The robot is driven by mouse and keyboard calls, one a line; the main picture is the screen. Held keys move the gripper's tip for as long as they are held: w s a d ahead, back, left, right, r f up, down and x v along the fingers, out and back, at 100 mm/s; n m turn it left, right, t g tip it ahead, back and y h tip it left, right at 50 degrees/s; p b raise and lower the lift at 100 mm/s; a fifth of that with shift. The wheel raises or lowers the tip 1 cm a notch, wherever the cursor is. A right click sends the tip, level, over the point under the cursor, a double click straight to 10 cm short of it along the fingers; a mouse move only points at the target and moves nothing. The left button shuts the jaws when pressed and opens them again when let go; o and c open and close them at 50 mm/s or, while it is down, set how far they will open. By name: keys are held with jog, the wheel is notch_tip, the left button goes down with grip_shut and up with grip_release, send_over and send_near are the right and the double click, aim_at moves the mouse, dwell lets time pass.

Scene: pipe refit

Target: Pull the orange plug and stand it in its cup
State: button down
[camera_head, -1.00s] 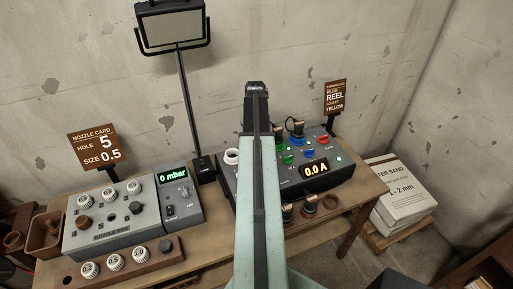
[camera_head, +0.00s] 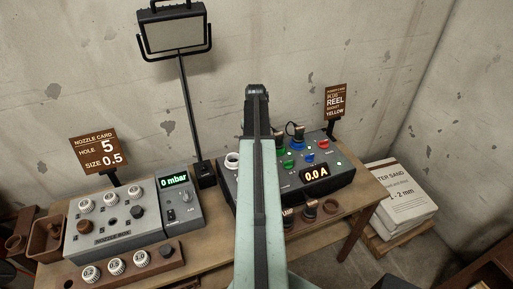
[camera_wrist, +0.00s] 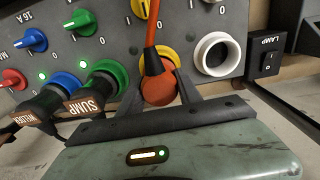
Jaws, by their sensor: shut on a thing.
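In the wrist view, the orange plug (camera_wrist: 160,88) with its orange cable (camera_wrist: 151,34) is between the fingers of my gripper (camera_wrist: 162,95), which is shut on it. The plug is in front of a yellow socket ring (camera_wrist: 170,58). I cannot tell whether it is still seated. In the head view, my arm hides the plug and my gripper. A row of brown cups (camera_head: 309,212) stands at the table's front edge, right of my arm. The rightmost one (camera_head: 331,206) looks empty; which cup is the orange plug's I cannot tell.
Green SUMP (camera_wrist: 103,88) and blue (camera_wrist: 50,97) plugs sit left of my gripper. An empty white socket (camera_wrist: 216,56) and a lamp switch (camera_wrist: 267,58) are at right. The socket box (camera_head: 342,176) reads 0.0 A. A nozzle box (camera_head: 120,238) and lamp stand (camera_head: 187,110) are left.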

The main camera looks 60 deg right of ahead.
jog(key=shift+w+r+p, duration=0.1)
jog(key=shift+r+p, duration=1.8)
jog(key=shift+r, duration=0.2)
jog(key=c, duration=1.7)
grip_release()
grip_shut()
